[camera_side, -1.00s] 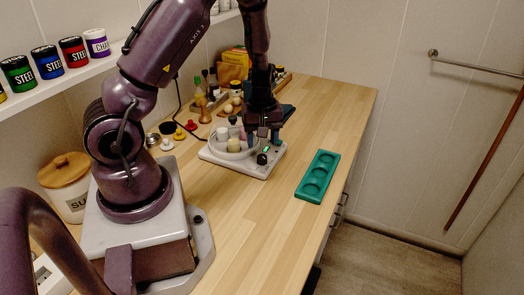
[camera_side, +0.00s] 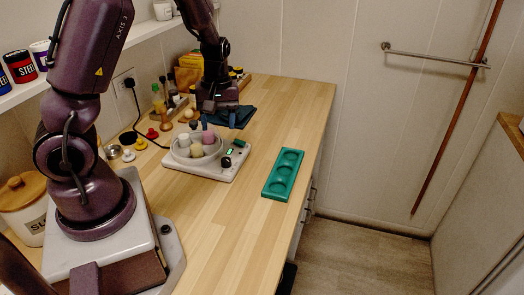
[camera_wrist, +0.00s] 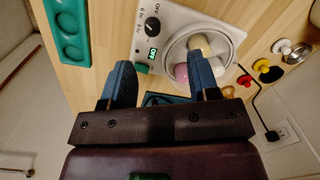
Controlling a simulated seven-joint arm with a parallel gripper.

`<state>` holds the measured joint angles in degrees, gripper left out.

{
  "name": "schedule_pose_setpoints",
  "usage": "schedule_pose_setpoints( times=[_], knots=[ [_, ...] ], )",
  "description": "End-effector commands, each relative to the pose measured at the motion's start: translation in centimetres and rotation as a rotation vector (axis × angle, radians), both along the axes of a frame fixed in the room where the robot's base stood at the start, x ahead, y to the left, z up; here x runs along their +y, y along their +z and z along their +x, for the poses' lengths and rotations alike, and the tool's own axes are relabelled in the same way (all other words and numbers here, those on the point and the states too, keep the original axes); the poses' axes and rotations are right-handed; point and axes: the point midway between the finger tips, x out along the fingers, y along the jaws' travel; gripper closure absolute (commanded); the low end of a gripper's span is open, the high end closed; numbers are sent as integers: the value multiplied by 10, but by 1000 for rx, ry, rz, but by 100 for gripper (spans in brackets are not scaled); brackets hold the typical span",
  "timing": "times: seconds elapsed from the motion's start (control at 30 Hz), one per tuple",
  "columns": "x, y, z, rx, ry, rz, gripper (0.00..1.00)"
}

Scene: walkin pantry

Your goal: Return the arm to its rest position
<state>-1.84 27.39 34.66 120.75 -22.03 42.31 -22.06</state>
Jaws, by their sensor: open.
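My gripper (camera_side: 219,118) hangs over the back of the counter, behind and above the white device with the bowl. In the wrist view, its two blue fingers (camera_wrist: 160,66) are spread apart with nothing between them. The fingers point toward the device, which shows beyond them. The white device (camera_side: 208,173) has a dark knob (camera_side: 226,162) and a lit green display (camera_side: 230,151). Its round bowl (camera_wrist: 171,50) holds several rounded pieces, among them a pink one (camera_side: 208,138) and a cream one (camera_side: 196,150). A small dark green piece (camera_side: 239,143) is at the device's right back corner.
A green tray (camera_side: 283,174) with round hollows lies right of the device. Bottles, boxes and small knobbed items crowd the back left, with a cable (camera_side: 132,120). The front counter is clear.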

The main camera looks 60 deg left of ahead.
Motion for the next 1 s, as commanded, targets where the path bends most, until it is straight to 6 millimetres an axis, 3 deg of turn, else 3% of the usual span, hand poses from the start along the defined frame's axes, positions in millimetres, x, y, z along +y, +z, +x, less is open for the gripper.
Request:
schedule_pose_setpoints(
  times=[0.23, 0.5, 0.7, 1.0],
  knots=[
    [-70, 50, -11, -83, -445, -98, 45],
    [-134, 122, -42, -253, -950, -13, 45],
    [-161, 163, -70, -368, -1195, 163, 45],
    [-175, 193, -85, -489, -1260, 301, 45]
  ],
)
